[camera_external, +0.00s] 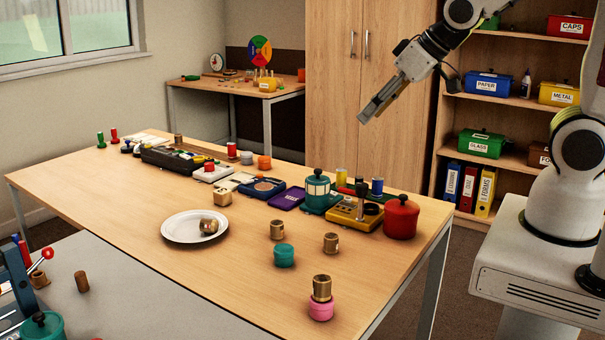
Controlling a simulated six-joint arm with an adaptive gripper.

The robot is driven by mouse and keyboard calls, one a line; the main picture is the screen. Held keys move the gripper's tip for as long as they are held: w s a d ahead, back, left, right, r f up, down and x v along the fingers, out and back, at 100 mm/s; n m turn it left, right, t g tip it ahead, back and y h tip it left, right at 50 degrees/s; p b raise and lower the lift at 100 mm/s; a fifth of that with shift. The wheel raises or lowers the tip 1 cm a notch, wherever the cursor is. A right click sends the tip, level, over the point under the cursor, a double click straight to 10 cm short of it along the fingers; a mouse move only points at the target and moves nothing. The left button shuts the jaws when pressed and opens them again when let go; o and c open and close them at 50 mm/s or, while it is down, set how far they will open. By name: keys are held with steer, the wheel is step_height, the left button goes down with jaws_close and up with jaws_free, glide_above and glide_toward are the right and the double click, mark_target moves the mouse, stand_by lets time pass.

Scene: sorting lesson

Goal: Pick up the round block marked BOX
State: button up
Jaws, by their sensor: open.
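No lettering reading BOX can be made out on any round block. Several small round blocks stand on the wooden table (150,245): one brown block (277,229), another brown block (331,242) to its right, and a teal block (284,255) in front of them. A further brown block (321,287) sits on top of a pink block (321,309) near the front edge. One brown block (209,226) lies tilted on a white plate (175,230). My gripper (371,112) is open and empty, high above the back right of the table, well apart from all the blocks.
A red pot (401,217), a teal jar (317,190) and a yellow device (353,213) stand along the table's back right. More items line the back edge. The front left of the wooden table is clear. A grey table (120,300) stands in front.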

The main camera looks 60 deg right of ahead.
steer(key=w+a+f+n+t+y, duration=0.1)
steer(key=w+a+f, duration=0.2)
steer(key=w+f, duration=0.5)
steer(key=w+a+f+t, duration=0.25)
steer(key=w+f, duration=0.25)
steer(key=f, duration=0.5)
glide_toward(277, 223)
steer(key=shift+w+d+f+t+y, duration=0.15)
steer(key=shift+w+f, duration=0.2)
steer(key=shift+w, duration=0.2)
steer(key=shift+w+d+f+t+y, duration=0.15)
steer(key=shift+w+f, duration=0.15)
steer(key=shift+w, duration=0.2)
steer(key=shift+s+a+f, duration=0.15)
steer(key=shift+a+f, duration=0.05)
steer(key=shift+f, duration=0.45)
steer(key=shift+x, duration=1.35)
steer(key=shift+f, duration=0.1)
steer(key=shift+x, duration=2.5)
